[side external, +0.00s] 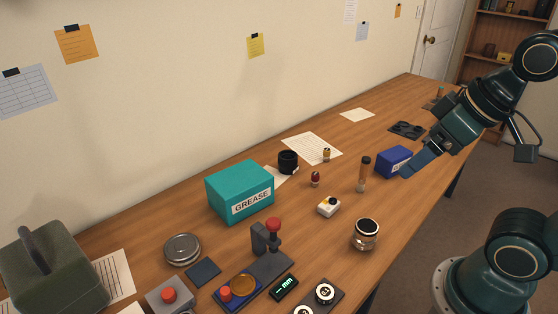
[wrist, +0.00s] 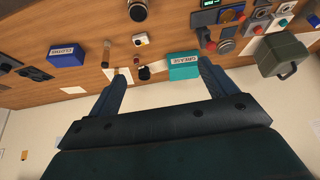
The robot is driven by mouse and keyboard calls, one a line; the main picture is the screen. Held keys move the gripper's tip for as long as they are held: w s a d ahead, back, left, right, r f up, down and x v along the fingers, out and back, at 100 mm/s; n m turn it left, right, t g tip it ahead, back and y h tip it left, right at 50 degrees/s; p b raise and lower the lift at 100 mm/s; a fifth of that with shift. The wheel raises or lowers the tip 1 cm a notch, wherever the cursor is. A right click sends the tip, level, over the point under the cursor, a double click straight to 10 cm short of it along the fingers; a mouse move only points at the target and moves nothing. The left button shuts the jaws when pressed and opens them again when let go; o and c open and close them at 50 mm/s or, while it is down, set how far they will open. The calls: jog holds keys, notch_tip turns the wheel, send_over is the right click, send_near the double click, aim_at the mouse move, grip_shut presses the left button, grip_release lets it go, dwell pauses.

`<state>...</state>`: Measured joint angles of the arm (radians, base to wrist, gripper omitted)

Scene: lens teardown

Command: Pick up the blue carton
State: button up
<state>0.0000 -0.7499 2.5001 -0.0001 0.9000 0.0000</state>
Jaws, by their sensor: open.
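The blue carton (side external: 393,162) stands upright on the wooden table toward the far right in the side external view. In the wrist view the blue carton (wrist: 67,55) lies at the upper left, with a label that seems to read CLOTHS, outside the space between my fingers. My gripper (side external: 412,169) is open and empty. In the side view a finger overlaps the carton's right edge, but the wrist view shows them apart. Both fingers of my gripper (wrist: 164,68) point toward the table, spread wide.
A teal GREASE box (side external: 238,190) stands mid-table. An amber tube with a dark cap (side external: 363,175) stands left of the carton. Black round parts (side external: 407,129) lie behind it. A lens barrel (side external: 366,234) is nearer the front edge. A wall (side external: 180,90) runs along the back.

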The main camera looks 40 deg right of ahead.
dwell(0.3)
jog(key=w+d+r+m+g+h, duration=0.1)
jog(key=w+d+r+m+g, duration=0.15)
jog(key=w+d+m, duration=0.65)
jog(key=m+g+y, duration=0.1)
jog(key=m+g, duration=0.2)
jog(key=m, duration=0.9)
send_over(394, 152)
notch_tip(394, 152, down, 18)
jog(key=shift+f, duration=4.25)
jog(key=shift+s, duration=0.1)
